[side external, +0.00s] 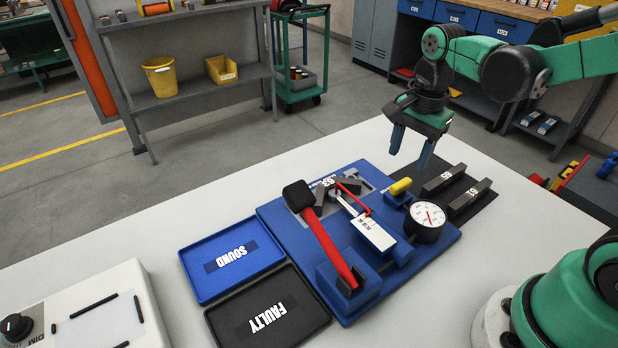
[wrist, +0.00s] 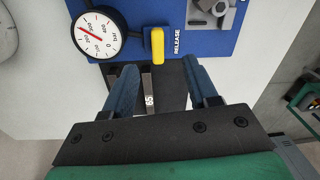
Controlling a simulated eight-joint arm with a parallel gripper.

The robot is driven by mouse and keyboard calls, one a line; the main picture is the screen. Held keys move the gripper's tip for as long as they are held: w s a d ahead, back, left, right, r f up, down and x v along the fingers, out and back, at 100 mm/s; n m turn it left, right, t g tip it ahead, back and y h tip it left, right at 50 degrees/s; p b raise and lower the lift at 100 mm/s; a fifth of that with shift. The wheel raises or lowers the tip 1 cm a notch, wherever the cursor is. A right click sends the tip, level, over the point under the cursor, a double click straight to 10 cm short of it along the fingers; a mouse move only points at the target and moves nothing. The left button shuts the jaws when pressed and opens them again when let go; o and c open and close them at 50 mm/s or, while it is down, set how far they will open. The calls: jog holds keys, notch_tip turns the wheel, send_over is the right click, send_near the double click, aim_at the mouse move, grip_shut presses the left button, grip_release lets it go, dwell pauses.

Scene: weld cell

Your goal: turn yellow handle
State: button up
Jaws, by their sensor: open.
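The yellow handle (side external: 400,186) sits near the right side of a blue fixture (side external: 270,215), on a small blue block. In the wrist view the yellow handle (wrist: 157,45) is a short upright bar beside the word RELEASE, just beyond my fingertips. My gripper (side external: 410,155) is open and empty, fingers pointing down, above the handle and toward the far side of the table. In the wrist view my gripper (wrist: 160,75) has its two blue fingers well apart, with the handle between their lines but not touched.
A pressure gauge (side external: 426,216) stands beside the handle. A red-handled lever (side external: 330,240) and a white tag (side external: 372,230) on red cord are on the fixture. Dark labelled bars (side external: 470,197) lie to the right. SOUND (side external: 195,285) and FAULTY (side external: 225,338) trays are left and front.

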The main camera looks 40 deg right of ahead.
aim_at(402, 182)
jog(key=shift+w+d+f+m+g, duration=0.15)
jog(key=shift+f+m, duration=0.1)
jog(key=shift+m, duration=0.2)
jog(key=shift+s+d+f+m+g, duration=0.1)
jog(key=shift+f+m+g, duration=0.1)
jog(key=shift+m, duration=0.25)
jog(key=shift+f, duration=2.7)
grip_shut()
